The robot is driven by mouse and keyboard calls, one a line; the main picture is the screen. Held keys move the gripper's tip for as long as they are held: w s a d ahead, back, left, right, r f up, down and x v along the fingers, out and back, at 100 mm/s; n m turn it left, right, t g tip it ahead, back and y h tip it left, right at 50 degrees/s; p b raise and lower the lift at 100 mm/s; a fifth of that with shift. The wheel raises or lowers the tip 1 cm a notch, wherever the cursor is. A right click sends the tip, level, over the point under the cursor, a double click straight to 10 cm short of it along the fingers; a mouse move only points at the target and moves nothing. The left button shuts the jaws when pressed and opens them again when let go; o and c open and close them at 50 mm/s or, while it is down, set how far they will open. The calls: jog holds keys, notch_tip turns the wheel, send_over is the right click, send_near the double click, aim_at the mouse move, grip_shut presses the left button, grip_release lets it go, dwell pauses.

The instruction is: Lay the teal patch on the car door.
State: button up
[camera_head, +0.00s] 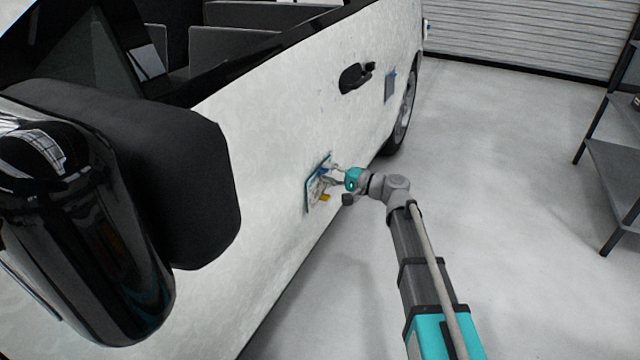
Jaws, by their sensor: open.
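The white car door (275,130) fills the left and middle of the view, its dark handle at upper right. The teal patch (309,196) shows as a thin, upright, teal-edged panel at the lower part of the door. It looks flat along the door's surface, though I cannot tell if it touches everywhere. My gripper (328,178) is open, right in front of the patch, and hides part of its middle and right side. A small yellow bit shows at the patch's lower right; what it belongs to is unclear.
A small blue-grey patch (390,86) is on the car side right of the door handle (354,77). A black mirror (150,170) juts out at left. A dark shelf (615,160) stands at far right. The floor (500,180) between is clear.

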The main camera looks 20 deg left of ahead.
jog(key=d, duration=1)
jog(key=shift+s+d, duration=0.35)
jog(key=shift+s, duration=0.1)
jog(key=s+d+f+n+h+p, duration=0.1)
jog(key=s+d+f+h, duration=0.4)
jog(key=d, duration=0.3)
jog(key=s+d+f+h+p, duration=0.1)
jog(key=s+d+f+h, duration=0.2)
jog(key=d+f+h, duration=0.35)
jog(key=s+d+f+h, duration=0.2)
jog(key=s+d+h, duration=0.1)
jog(key=d, duration=0.6)
jog(key=s+d+f+g+h, duration=0.1)
jog(key=s+d, duration=0.4)
jog(key=d, duration=0.5)
jog(key=shift+d+f+h+p, duration=0.25)
jog(key=shift+f+h+p, duration=0.25)
jog(key=shift+h, duration=0.75)
jog(key=shift+d, duration=0.1)
